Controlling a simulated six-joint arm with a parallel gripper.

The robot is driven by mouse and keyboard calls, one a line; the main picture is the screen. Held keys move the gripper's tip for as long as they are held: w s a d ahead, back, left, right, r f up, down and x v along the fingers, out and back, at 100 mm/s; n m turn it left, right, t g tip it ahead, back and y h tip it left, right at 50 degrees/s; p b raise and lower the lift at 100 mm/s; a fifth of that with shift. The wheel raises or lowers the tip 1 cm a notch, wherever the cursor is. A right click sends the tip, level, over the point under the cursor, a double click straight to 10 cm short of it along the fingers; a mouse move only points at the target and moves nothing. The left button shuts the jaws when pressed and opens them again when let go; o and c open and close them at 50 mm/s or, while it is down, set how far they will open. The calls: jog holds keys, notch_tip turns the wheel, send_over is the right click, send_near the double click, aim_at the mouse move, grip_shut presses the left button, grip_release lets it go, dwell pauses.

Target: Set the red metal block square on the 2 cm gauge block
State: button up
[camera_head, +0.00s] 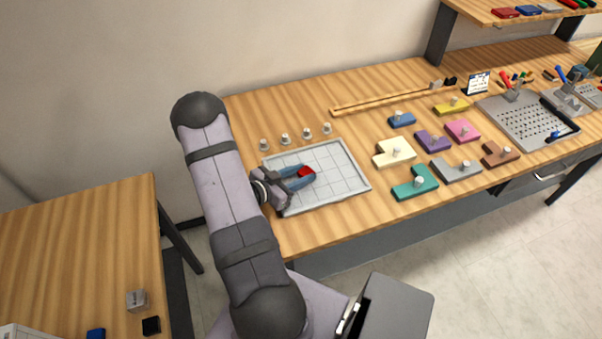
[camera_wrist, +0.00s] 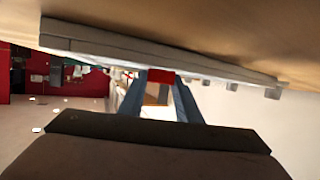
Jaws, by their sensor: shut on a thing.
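The red metal block (camera_head: 306,171) is between the blue fingertips of my gripper (camera_head: 301,176), which is shut on it low over the gridded grey plate (camera_head: 335,160). In the wrist view the red block (camera_wrist: 161,76) shows between the two blue fingers (camera_wrist: 158,90), close to the plate's edge (camera_wrist: 100,42). I cannot tell whether it touches the plate or anything under it. A small grey metal cube (camera_head: 136,300) stands on the left table; I cannot tell whether it is the 2 cm gauge block. No other gauge block is clear near my fingers.
Several small pale knobs (camera_head: 285,138) stand in a row behind the plate. Coloured flat pieces with knobs, such as a cream one (camera_head: 394,152) and a teal one (camera_head: 415,183), lie to its right. A long wooden strip (camera_head: 385,101) lies behind. A black block (camera_head: 151,325) is on the left table.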

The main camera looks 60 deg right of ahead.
jog(key=shift+f, duration=0.2)
jog(key=o, duration=1.1)
jog(key=shift+r, duration=0.1)
jog(key=shift+r, duration=0.15)
jog(key=b+v, duration=0.3)
jog(key=v, duration=0.9)
